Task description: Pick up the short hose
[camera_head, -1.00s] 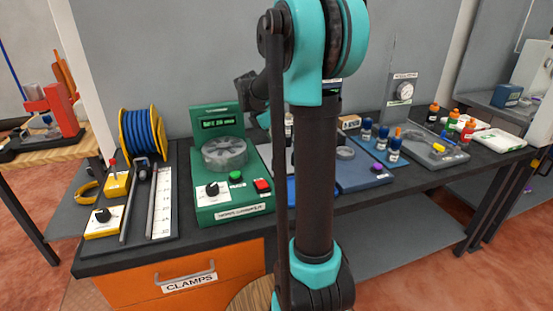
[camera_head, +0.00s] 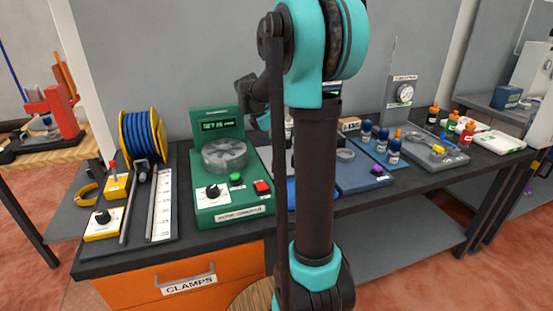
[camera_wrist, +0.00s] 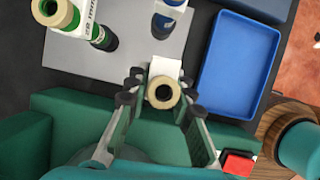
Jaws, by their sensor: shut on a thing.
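In the wrist view, the short hose (camera_wrist: 163,92) shows end-on as a cream ring with a dark hole. It stands between the two fingertips of my gripper (camera_wrist: 160,88), which is shut on it. A white label patch lies just beyond it on the grey plate (camera_wrist: 140,62). How far its lower end is above or on the plate cannot be told. In the head view, my gripper and the hose are hidden behind my arm.
Similar upright pieces stand on the plate, one with a green band (camera_wrist: 60,14) and a dark blue one (camera_wrist: 168,18). A blue tray (camera_wrist: 203,62) is to the right. The green machine (camera_head: 232,207) with a red button (camera_head: 262,187) is close by. A blue hose reel (camera_head: 142,136) stands left.

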